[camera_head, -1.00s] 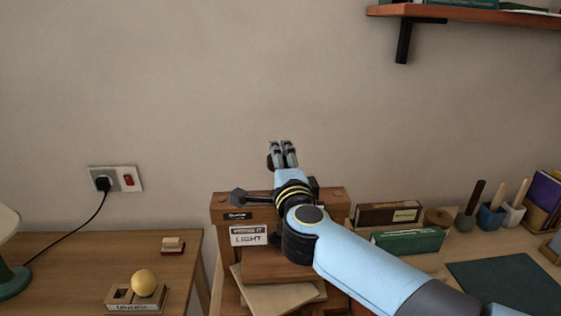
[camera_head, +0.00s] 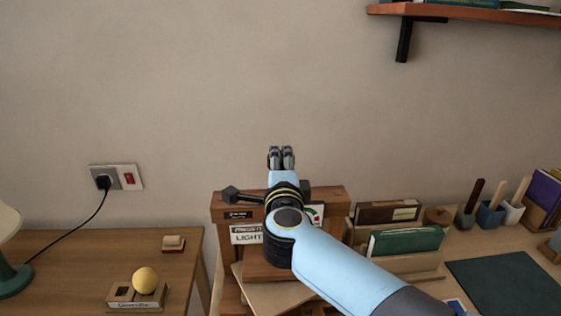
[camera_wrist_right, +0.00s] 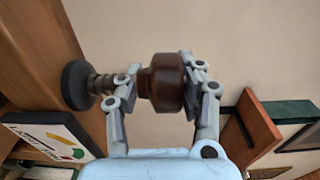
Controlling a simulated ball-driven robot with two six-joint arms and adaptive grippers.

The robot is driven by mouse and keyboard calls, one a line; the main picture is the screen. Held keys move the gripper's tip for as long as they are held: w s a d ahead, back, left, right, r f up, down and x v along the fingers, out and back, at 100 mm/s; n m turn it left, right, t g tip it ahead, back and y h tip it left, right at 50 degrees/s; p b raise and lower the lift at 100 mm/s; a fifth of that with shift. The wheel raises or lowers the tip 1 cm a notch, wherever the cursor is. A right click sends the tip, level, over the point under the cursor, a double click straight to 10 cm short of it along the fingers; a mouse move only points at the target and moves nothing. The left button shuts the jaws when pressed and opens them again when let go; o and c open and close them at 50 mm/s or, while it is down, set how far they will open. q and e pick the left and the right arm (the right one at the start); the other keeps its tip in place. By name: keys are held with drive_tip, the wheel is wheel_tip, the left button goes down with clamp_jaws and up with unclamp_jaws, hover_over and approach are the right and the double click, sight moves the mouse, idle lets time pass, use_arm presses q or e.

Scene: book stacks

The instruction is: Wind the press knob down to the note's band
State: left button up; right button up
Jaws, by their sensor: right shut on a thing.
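The wooden press (camera_head: 222,214) stands at the lower middle of the head view, partly hidden by my right arm. A white note (camera_head: 247,235) on its front reads "LIGHT" in its lower line. A dial with green and red marks (camera_head: 317,213) shows beside my wrist; its pointer is too small to read. My right gripper (camera_head: 281,158) reaches above the press beam. In the right wrist view, the right gripper (camera_wrist_right: 157,78) is shut on the brown press knob (camera_wrist_right: 168,88), fingers on either side. A threaded spindle and black disc (camera_wrist_right: 77,86) join the knob. My left gripper is out of view.
Right are a green book (camera_head: 405,240), a brown box (camera_head: 388,211) and several pots. A side table (camera_head: 70,255) holds a yellow ball (camera_head: 145,280). A shelf (camera_head: 480,16) hangs upper right.

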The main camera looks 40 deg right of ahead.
drive_tip(key=shift+w+r+m+g+h, duration=0.2)
drive_tip(key=shift+r+m+g+h, duration=0.3)
drive_tip(key=shift+m+g+h, duration=1.1)
drive_tip(key=shift+g+h, duration=0.1)
drive_tip(key=shift+g, duration=0.2)
drive_tip(key=m+g+h+b, duration=0.1)
drive_tip(key=m+g, duration=0.1)
drive_tip(key=shift+d+f+g, duration=0.1)
drive_tip(key=shift+g, duration=0.3)
drive_tip(key=shift+m+g+h+b, duration=0.5)
drive_tip(key=shift+m+g+b, duration=0.25)
drive_tip(key=shift+g, duration=0.15)
drive_tip(key=o, duration=0.9)
drive_tip(key=shift+s, duration=0.1)
drive_tip(key=shift+o, duration=0.4)
drive_tip(key=shift+f, duration=0.1)
